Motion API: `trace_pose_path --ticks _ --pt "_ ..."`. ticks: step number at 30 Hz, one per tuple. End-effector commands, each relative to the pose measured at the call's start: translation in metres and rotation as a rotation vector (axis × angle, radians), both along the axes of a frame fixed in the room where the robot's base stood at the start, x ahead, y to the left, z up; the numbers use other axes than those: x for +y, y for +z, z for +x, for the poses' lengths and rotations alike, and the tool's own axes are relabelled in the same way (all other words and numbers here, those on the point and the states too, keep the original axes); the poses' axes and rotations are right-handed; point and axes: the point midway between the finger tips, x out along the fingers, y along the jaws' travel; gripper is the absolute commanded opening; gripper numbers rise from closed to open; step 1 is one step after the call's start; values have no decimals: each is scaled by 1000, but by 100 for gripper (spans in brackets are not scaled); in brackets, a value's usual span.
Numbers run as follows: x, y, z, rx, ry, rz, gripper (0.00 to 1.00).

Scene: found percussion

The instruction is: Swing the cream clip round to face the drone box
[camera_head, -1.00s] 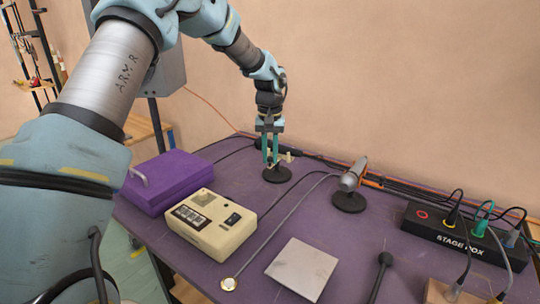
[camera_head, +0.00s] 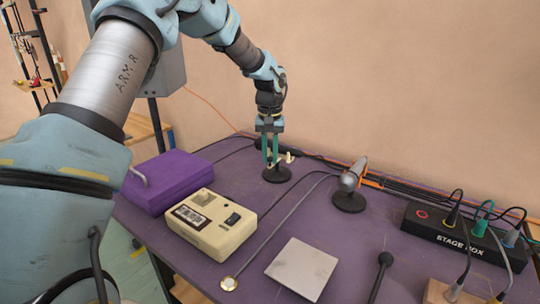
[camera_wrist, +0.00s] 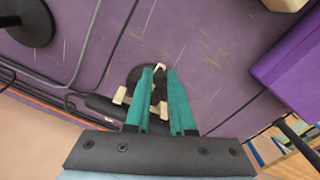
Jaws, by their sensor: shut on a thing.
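The cream clip sits on a low stand with a round black base (camera_head: 277,174) at the back of the purple table. Its cream end (camera_head: 289,157) shows just right of my fingers. In the wrist view, a cream hook (camera_wrist: 160,68) shows between the fingertips and cream arms (camera_wrist: 120,95) stick out beside them. My gripper (camera_head: 270,162) points down with its green fingers shut on the clip, hiding much of it. The drone box seems to be the cream box (camera_head: 212,226) with a barcode label and knob, in front and left of the clip.
A purple case (camera_head: 168,180) lies at the left. A silver microphone (camera_head: 353,175) on a round base stands right of the clip. Cables run along the wall and past the clip. A grey square plate (camera_head: 302,268) and the stage box (camera_head: 460,238) are farther right.

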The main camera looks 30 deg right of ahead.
Motion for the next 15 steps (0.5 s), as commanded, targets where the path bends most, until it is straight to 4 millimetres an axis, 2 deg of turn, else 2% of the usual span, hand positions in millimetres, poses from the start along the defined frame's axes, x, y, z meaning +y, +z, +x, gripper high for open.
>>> trace_pose_path --ticks 15 --pt "-3 0 -2 0 35 -1 0"
